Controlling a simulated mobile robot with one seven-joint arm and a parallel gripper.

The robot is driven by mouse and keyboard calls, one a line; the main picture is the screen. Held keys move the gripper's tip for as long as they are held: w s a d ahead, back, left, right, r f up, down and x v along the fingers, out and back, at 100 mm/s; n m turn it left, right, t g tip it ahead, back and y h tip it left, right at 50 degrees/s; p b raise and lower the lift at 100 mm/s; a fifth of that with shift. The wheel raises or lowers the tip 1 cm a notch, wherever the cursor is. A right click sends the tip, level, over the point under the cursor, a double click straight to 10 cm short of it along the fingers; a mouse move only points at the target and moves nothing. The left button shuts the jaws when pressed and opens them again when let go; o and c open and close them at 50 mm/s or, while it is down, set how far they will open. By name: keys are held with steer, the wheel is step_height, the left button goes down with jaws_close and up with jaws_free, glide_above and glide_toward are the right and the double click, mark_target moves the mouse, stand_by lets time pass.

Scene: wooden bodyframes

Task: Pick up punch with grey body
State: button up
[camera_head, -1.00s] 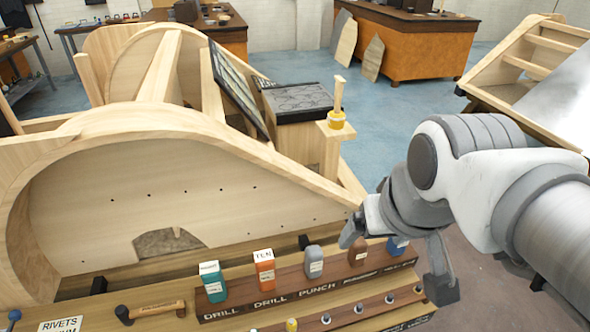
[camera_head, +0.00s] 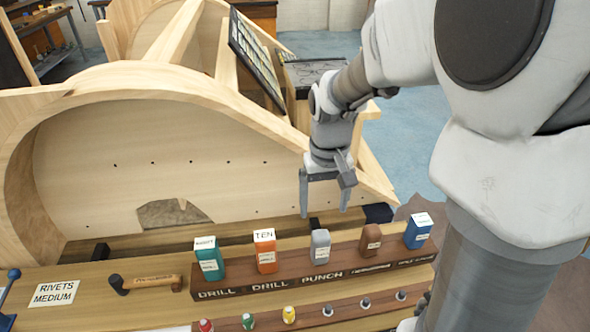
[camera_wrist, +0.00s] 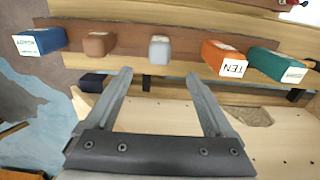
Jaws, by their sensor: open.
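The grey-bodied punch (camera_head: 320,245) stands upright in the wooden rack above the printed word PUNCH, between the orange and brown tools. In the wrist view the grey punch (camera_wrist: 159,49) lies beyond my fingertips, roughly between their lines. My gripper (camera_head: 325,212) is open and empty, with its fingers pointing down, above and behind the punch in the head view. The wrist view shows both fingers of my gripper (camera_wrist: 160,78) spread apart, with nothing between them. The fingers appear apart from the punch. The punch's lower end is hidden in the rack.
In the rack (camera_head: 255,287), a teal tool (camera_head: 209,260) and an orange tool (camera_head: 265,252) stand left of the punch. A brown tool (camera_head: 370,242) and a blue tool (camera_head: 418,232) stand right. A curved wooden frame (camera_head: 90,170) rises behind. A hammer (camera_head: 145,283) lies left.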

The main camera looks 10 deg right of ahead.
mark_target(320, 250)
step_height(320, 250, down, 16)
steer(key=b, duration=0.3)
steer(key=shift+s+b, duration=0.1)
steer(key=shift+b, duration=0.2)
steer(key=shift+c, duration=0.3)
jaws_close()
